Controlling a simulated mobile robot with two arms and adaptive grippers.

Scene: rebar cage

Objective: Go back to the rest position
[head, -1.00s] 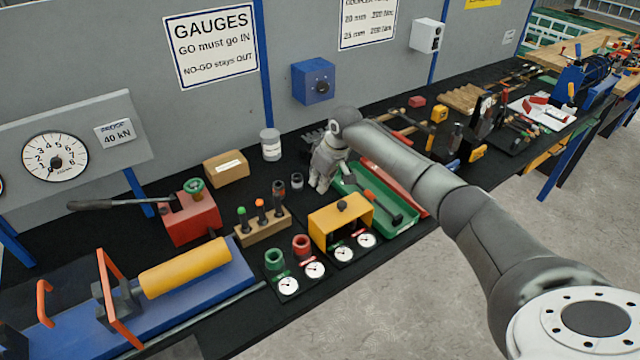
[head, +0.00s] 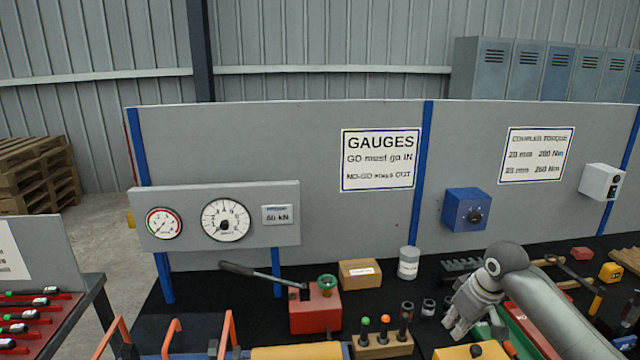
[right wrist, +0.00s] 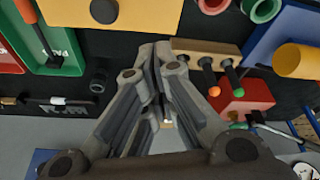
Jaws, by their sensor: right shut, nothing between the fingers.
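My right gripper (head: 456,328) is a grey two-finger gripper above the black bench top, in the lower right of the head view. It hangs fingers down near the green tray (head: 498,329), with no contact visible. In the right wrist view its fingers (right wrist: 154,50) are together and hold nothing. My right arm reaches in from the lower right corner. My left gripper is not in view.
A wooden plug stand (head: 382,347), a red pump (head: 315,312), a cardboard box (head: 360,272) and a grey tin (head: 408,262) stand left of the gripper. A yellow block (head: 470,352) is just below. A grey panel with a blue box (head: 465,209) rises behind.

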